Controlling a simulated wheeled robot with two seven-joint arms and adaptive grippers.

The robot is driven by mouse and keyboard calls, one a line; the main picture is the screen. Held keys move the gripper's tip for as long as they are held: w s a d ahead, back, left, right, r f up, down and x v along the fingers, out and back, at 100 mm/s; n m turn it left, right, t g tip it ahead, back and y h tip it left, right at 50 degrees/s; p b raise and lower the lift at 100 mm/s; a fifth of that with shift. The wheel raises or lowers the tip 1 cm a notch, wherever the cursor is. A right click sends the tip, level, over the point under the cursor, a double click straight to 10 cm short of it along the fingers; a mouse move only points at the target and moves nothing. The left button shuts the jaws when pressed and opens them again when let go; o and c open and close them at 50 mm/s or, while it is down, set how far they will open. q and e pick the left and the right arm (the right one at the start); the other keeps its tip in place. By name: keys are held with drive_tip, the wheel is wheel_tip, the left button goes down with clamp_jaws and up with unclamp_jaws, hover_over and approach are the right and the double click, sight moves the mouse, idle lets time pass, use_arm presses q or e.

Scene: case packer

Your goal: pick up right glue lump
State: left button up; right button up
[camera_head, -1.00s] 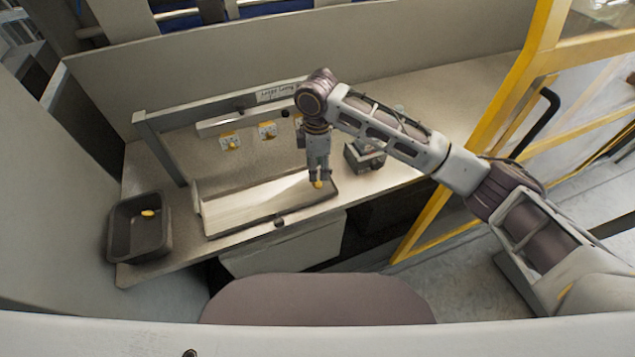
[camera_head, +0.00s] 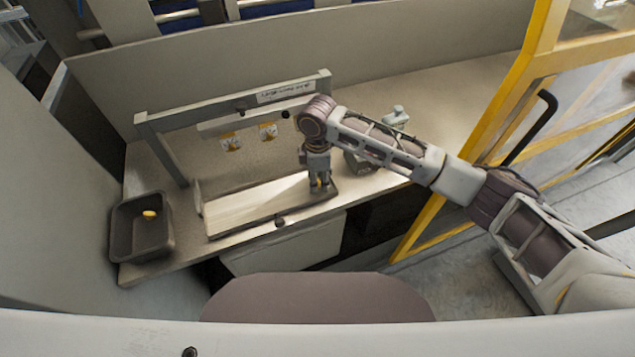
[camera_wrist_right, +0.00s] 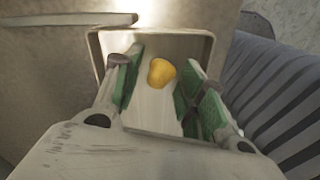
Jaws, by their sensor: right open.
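The right glue lump (camera_wrist_right: 161,72) is a small yellow-orange blob on the pale tray (camera_head: 262,205), near the tray's right end. In the wrist view it lies between the two green-padded fingers of my right gripper (camera_wrist_right: 158,88), with gaps on both sides. In the head view my right gripper (camera_head: 319,188) points down over the tray's right end. A little of the yellow lump shows at the fingertips there. The gripper is open and holds nothing. My left gripper is not in view.
A dark bin (camera_head: 140,228) with another yellow lump (camera_head: 150,215) stands at the left of the bench. A grey frame (camera_head: 235,102) with yellow-marked fittings spans behind the tray. A dark box (camera_head: 358,163) sits close behind my right gripper. A yellow guard frame (camera_head: 500,85) stands right.

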drive_tip(key=shift+c, duration=0.5)
drive_tip(key=c, duration=0.4)
drive_tip(key=shift+c, duration=0.2)
drive_tip(key=shift+r, duration=0.15)
wheel_tip(320, 180, up, 10)
drive_tip(key=shift+b, duration=0.4)
